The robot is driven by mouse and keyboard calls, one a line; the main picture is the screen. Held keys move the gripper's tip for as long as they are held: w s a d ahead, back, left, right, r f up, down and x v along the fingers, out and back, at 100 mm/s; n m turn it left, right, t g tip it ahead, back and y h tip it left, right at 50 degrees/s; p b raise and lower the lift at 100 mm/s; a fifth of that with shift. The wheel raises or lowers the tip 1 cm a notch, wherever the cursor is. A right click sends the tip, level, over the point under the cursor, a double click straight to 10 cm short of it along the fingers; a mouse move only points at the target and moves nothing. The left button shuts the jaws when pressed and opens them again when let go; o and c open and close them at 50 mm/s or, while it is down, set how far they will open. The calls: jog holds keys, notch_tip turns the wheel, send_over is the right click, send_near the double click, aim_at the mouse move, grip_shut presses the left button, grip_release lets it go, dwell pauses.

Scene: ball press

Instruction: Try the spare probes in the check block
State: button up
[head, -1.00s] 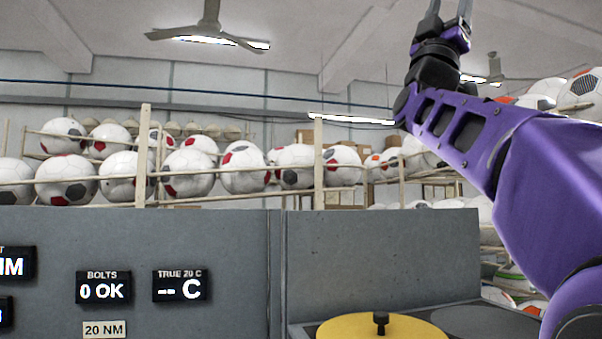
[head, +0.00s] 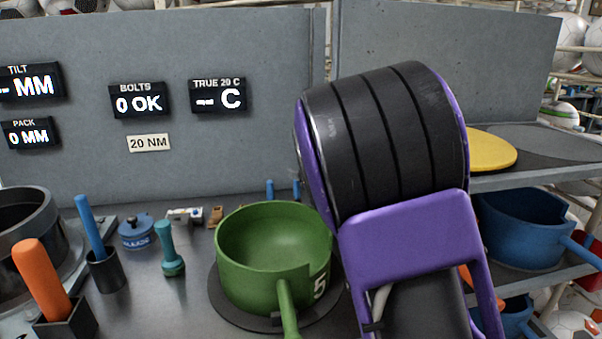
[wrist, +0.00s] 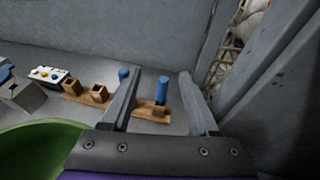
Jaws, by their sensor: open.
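Two blue handles that look like the spare probes stand upright at the back of the bench. In the wrist view one (wrist: 161,92) shows between my fingers and the other (wrist: 123,73) is just left of the left finger. The handle tops also show in the head view (head: 269,189). A wooden strip with square sockets (wrist: 99,93) lies along their row; I cannot tell for sure if it is the check block. My gripper (wrist: 160,78) is open and empty, its fingers either side of the right handle. My arm hides the gripper in the head view.
A green pot (head: 272,250) stands close by on a dark disc. A white box with coloured knobs (wrist: 47,75) is left of the wooden strip. The grey back panel (head: 150,60) rises behind.

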aim_at(297, 196)
jog(key=w+a+f, duration=0.2)
jog(key=w+f, duration=0.4)
jog(key=w, duration=0.3)
jog(key=shift+a+f+p, duration=0.25)
jog(key=shift+a+p, duration=0.05)
jog(key=shift+a, duration=0.05)
grip_shut()
dwell(0.3)
